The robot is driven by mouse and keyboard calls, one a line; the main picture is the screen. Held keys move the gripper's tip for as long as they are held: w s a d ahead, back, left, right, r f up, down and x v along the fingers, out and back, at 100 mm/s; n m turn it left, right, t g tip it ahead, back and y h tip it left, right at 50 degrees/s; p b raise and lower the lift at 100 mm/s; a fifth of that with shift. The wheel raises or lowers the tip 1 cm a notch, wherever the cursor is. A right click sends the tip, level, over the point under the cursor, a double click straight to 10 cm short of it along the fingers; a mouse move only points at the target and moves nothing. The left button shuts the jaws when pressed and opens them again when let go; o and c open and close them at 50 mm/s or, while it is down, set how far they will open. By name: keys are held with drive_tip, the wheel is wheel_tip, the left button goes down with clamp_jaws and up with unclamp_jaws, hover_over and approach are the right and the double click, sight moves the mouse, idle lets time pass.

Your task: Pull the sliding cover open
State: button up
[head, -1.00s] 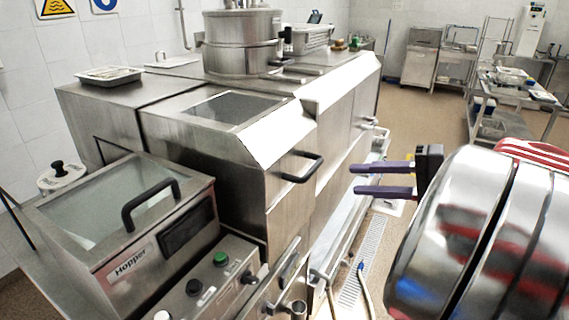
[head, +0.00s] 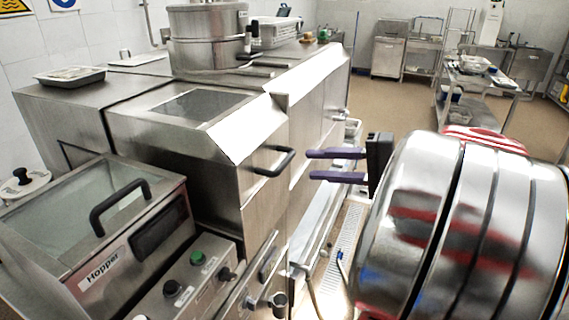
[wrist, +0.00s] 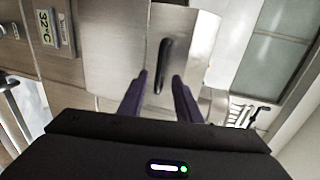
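The steel cover (head: 242,125) with a bright sloped front sits on the middle cabinet in the head view, with a dark window in its top. Its black bar handle (head: 275,162) stands out from the front. My gripper (head: 309,165) is open and empty just right of this handle in the head view, with its two purple fingers pointing at it. A small gap shows between fingertips and handle there. In the wrist view the handle (wrist: 162,66) lines up with the space between the fingertips (wrist: 159,74). Contact with the handle cannot be made out.
A hopper (head: 75,225) with a glass lid and its own black handle stands at the front left, beside a panel of knobs. A large steel pot (head: 208,45) and a tray (head: 70,76) stand on the counter behind.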

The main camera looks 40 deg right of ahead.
sight(287, 164)
drive_tip(key=x, duration=0.9)
drive_tip(key=shift+a, duration=0.15)
drive_tip(key=shift+c, duration=0.4)
drive_tip(key=shift+f, duration=0.1)
clamp_jaws()
